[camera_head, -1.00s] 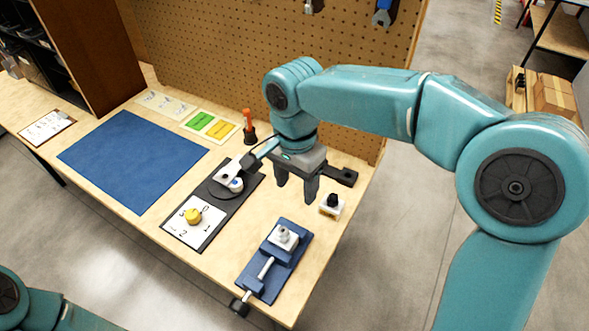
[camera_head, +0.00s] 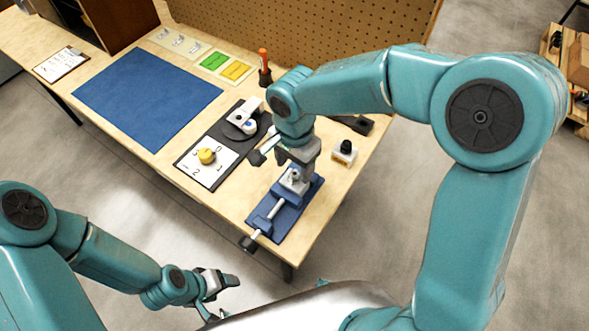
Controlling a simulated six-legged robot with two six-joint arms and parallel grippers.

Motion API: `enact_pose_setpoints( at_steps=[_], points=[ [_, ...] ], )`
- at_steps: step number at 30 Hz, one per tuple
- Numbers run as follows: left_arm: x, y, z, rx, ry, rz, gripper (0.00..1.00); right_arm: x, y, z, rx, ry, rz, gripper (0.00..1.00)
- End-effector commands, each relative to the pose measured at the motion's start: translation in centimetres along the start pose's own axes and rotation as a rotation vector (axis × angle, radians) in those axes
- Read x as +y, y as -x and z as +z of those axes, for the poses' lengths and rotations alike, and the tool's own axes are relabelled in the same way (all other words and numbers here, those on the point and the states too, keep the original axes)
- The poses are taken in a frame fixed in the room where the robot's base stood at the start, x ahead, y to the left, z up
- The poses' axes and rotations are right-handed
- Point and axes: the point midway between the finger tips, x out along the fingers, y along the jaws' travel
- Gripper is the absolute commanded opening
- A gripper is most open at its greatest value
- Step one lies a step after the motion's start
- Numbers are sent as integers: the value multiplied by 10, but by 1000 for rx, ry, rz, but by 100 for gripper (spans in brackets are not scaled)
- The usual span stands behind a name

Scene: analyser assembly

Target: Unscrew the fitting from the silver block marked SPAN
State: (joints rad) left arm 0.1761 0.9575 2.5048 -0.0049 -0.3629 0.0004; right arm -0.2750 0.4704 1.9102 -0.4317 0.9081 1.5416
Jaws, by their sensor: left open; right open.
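A small silver block with a fitting on top (camera_head: 294,181) sits in the jaws of a blue vise (camera_head: 290,215) near the table's front right edge. Any SPAN marking is too small to read. My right gripper (camera_head: 288,160) is open and points down just above and behind the block, partly covering the vise's far end. I cannot tell whether its fingers touch the fitting. My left gripper (camera_head: 222,284) is open and empty, low in front of the table and well away from the vise.
A black panel with a yellow knob (camera_head: 206,156) and a white-grey device (camera_head: 243,120) lies left of the vise. A small block with a black knob (camera_head: 345,152) stands to the right. An orange-handled tool (camera_head: 264,68) stands behind. The blue mat (camera_head: 145,88) is bare.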

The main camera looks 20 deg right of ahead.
Motion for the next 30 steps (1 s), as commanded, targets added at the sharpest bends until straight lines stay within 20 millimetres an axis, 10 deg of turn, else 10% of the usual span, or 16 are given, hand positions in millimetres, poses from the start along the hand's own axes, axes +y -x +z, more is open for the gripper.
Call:
enact_pose_setpoints(
  at_steps=[17, 22, 30],
  points=[
    [0, -1, 0, 0, 0, 0, 69, 0, -30, 0, 1, 0, -1, 61],
    [0, -1, 0, 0, 0, 0, 69, 0, -30, 0, 1, 0, -1, 6],
    [1, 3, 0, 0, 0, 0, 69, 0, -28, 0, 1, 174, -1, 2]
  ],
)
